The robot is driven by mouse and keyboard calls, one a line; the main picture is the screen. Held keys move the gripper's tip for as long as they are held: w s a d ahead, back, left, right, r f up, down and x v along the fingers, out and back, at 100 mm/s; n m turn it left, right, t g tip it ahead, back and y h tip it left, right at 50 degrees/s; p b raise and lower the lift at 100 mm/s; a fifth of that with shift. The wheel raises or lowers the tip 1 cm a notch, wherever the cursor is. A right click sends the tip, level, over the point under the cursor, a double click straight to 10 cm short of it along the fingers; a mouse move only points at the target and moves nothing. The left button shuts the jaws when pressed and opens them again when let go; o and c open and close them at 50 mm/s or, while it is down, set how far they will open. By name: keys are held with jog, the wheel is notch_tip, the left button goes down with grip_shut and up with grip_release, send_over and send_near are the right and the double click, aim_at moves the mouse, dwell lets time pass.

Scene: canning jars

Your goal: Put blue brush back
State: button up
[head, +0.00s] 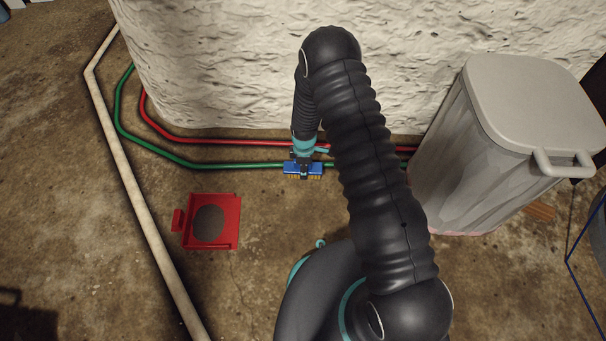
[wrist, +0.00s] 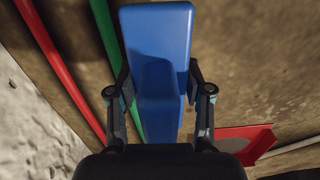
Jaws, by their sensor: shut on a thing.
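The blue brush (head: 290,168) has a blue block with tan bristles on its underside. In the wrist view the blue brush (wrist: 158,30) lies between the two fingers, its block filling the middle. My gripper (head: 304,172) is shut on it, above the floor near the green and red pipes. My gripper also shows in the wrist view (wrist: 158,85) with a finger on each side of the blue brush. A red tray-like holder (head: 233,206) with a dark round patch lies on the floor to the left of my gripper. Whether the bristles touch the floor cannot be told.
A grey lidded bin (head: 470,165) stands at the right. Red (head: 220,142) and green (head: 150,147) pipes run along the rough white wall (head: 230,60). A pale pipe (head: 135,195) crosses the floor at the left. Bare floor surrounds the red holder.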

jog(key=shift+a+f, duration=0.15)
jog(key=shift+f, duration=1.95)
jog(key=shift+b, duration=0.3)
jog(key=shift+f, duration=0.2)
jog(key=o, duration=1.1)
jog(key=shift+r, duration=0.1)
notch_tip(320, 180, up, 12)
jog(key=shift+r+p, duration=0.2)
jog(key=shift+p, duration=0.5)
